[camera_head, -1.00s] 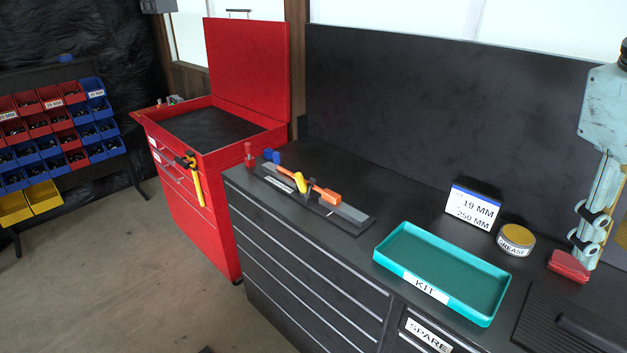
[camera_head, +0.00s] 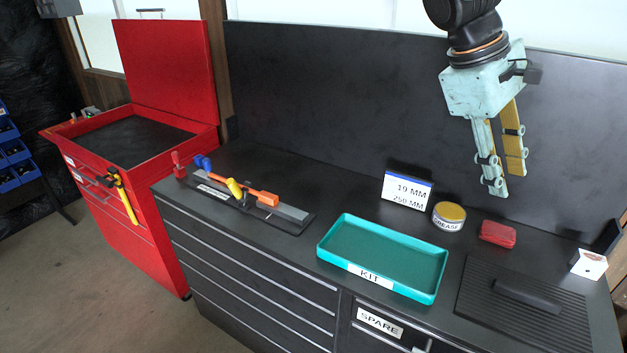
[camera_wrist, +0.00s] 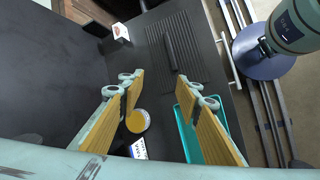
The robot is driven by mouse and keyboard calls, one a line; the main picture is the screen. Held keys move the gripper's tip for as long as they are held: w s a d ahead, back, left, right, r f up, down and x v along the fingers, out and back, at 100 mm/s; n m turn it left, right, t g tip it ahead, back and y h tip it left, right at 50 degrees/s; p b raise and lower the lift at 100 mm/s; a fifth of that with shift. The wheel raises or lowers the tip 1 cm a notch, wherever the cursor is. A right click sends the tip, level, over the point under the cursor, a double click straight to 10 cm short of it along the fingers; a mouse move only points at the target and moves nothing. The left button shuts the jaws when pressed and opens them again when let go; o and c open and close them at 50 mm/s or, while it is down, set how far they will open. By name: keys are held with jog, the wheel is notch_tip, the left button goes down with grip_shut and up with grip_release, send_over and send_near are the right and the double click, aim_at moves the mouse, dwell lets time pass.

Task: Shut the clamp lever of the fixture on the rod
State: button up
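The fixture (camera_head: 295,214) lies at the left part of the dark workbench, a long black base with a grey bar along it. An orange lever-like part (camera_head: 262,197) and a yellow one (camera_head: 235,188) sit on it, with a blue piece (camera_head: 203,163) and a red piece (camera_head: 178,163) at its far left end. I cannot tell for sure which is the clamp lever, or make out the rod apart from the bar. My gripper (camera_head: 507,182) is open and empty, pointing down above the right part of the bench, well right of the fixture. The wrist view shows both yellow-padded fingers apart (camera_wrist: 162,88).
A teal KIT tray (camera_head: 330,258), a 19 MM / 250 MM sign (camera_head: 407,190), a grease tin (camera_head: 449,216), a red case (camera_head: 497,233) and a ribbed black panel (camera_head: 475,305) occupy the bench. A red tool cart (camera_head: 115,225) with its lid up stands left.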

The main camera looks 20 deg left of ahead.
jog(key=w+a+f+n+t+h, duration=0.1)
jog(key=w+a+f+n+h, duration=0.2)
jog(key=a, duration=0.5)
jog(key=w+a+f+n+t, duration=0.1)
jog(key=w+a+f+n, duration=0.2)
jog(key=w+a, duration=0.3)
jog(key=n+t+y+b, duration=0.2)
jog(key=n+t, duration=1.2)
jog(key=n, duration=0.1)
send_near(234, 187)
jog(key=s+a, duration=0.1)
jog(key=s+a+f, duration=0.1)
jog(key=shift+a, duration=0.35)
jog(key=shift+w, duration=0.1)
jog(key=shift+f+b+x, duration=0.2)
jog(key=shift+b+x, duration=0.1)
jog(key=shift+x, duration=6.5)
jog(key=shift+d, duration=0.15)
jog(key=shift+c, duration=0.4)
